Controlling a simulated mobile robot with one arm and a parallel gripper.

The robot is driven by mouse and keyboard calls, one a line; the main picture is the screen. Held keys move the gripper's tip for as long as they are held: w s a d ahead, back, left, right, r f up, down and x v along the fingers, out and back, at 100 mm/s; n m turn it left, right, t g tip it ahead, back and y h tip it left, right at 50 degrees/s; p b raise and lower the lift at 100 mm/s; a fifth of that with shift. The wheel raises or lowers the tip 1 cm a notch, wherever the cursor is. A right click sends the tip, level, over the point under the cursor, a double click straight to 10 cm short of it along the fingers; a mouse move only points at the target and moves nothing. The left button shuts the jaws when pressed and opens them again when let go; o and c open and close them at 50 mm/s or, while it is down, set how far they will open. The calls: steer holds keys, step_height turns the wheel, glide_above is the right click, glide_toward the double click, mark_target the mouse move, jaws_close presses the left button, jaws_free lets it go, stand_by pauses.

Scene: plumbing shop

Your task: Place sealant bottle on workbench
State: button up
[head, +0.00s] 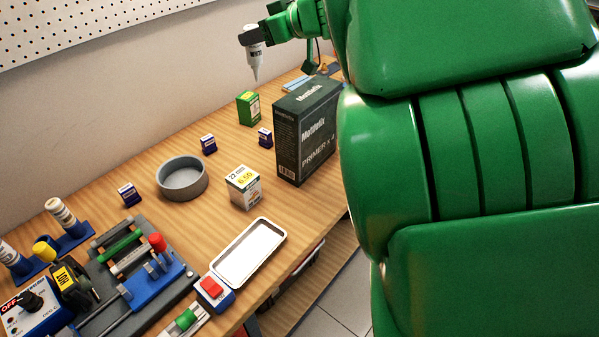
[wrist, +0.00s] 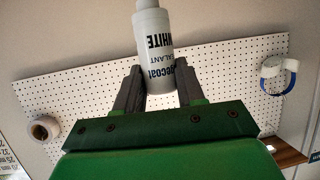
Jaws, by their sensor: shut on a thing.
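The sealant bottle (head: 254,50) is white with dark lettering and a narrow nozzle that points down. My gripper (head: 251,35) is shut on it and holds it in the air above the far part of the workbench (head: 90,240). In the wrist view, the bottle (wrist: 155,50) sits between the two dark fingers of my gripper (wrist: 157,88), and the word "WHITE" shows upside down on its label. In the head view the nozzle tip is above and behind the green box, apart from the bench top.
On the bench stand a green box (head: 248,108), a large dark primer box (head: 305,130), a white priced box (head: 243,187), several small blue boxes, a round grey dish (head: 182,178) and a white tray (head: 248,252). Tools crowd the near left. A pegboard (wrist: 80,100) hangs behind.

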steer(key=s+d+m+t+h, duration=0.2)
steer(key=s+d, duration=0.3)
steer(key=d, duration=0.8)
steer(key=s+d+m+t+h, duration=0.15)
steer(key=s+d, duration=0.35)
steer(key=d, duration=0.8)
step_height(320, 180, down, 17)
steer(key=w+d+f, duration=0.2)
steer(key=w+f, duration=1.1)
steer(key=shift+w, duration=0.4)
steer(key=shift+f, duration=0.15)
steer(key=o, duration=1.1)
